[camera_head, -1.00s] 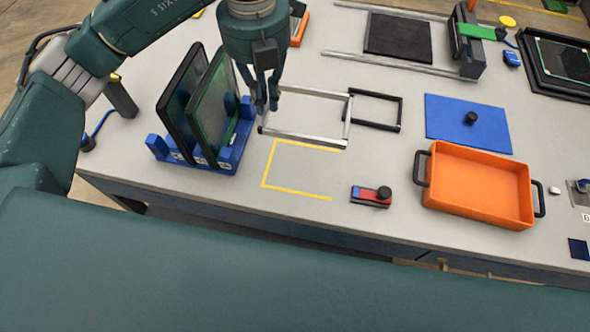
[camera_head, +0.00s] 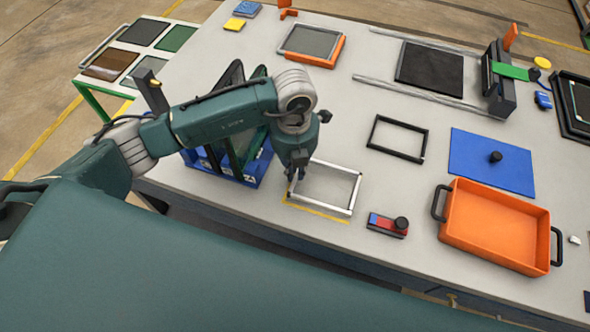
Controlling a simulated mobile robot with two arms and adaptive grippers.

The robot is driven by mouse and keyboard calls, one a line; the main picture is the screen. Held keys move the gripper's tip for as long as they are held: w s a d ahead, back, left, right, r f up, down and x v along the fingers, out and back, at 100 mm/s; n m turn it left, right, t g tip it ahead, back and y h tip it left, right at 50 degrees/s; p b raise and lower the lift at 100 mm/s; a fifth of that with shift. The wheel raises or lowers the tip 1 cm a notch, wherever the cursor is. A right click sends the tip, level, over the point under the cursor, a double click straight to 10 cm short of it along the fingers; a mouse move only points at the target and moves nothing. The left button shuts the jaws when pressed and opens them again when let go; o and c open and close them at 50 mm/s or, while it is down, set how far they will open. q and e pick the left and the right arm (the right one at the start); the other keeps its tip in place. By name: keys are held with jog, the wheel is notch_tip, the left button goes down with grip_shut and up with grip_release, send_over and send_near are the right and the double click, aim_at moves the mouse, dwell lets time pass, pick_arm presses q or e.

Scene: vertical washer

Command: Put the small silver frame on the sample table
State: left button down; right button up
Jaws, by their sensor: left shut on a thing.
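The small silver frame (camera_head: 356,194) is a thin empty rectangle at the yellow corner marking (camera_head: 325,214) near the front edge of the workbench. My left gripper (camera_head: 292,184) points down, shut on the left side of the frame. The frame looks roughly level; I cannot tell whether it touches the bench. A white side table with green legs (camera_head: 88,75), holding several coloured panels, stands at the far left, apart from the bench. My right gripper is not in view.
A blue rack (camera_head: 246,181) with upright dark frames stands left of the gripper, partly behind my arm.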

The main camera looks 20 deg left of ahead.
pick_arm(q)
jog(key=shift+f, duration=0.7)
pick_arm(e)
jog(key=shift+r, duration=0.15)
pick_arm(q)
jog(key=shift+f, duration=0.25)
jog(key=c, duration=2)
grip_release()
jog(key=shift+r, duration=0.1)
jog(key=shift+o, duration=1)
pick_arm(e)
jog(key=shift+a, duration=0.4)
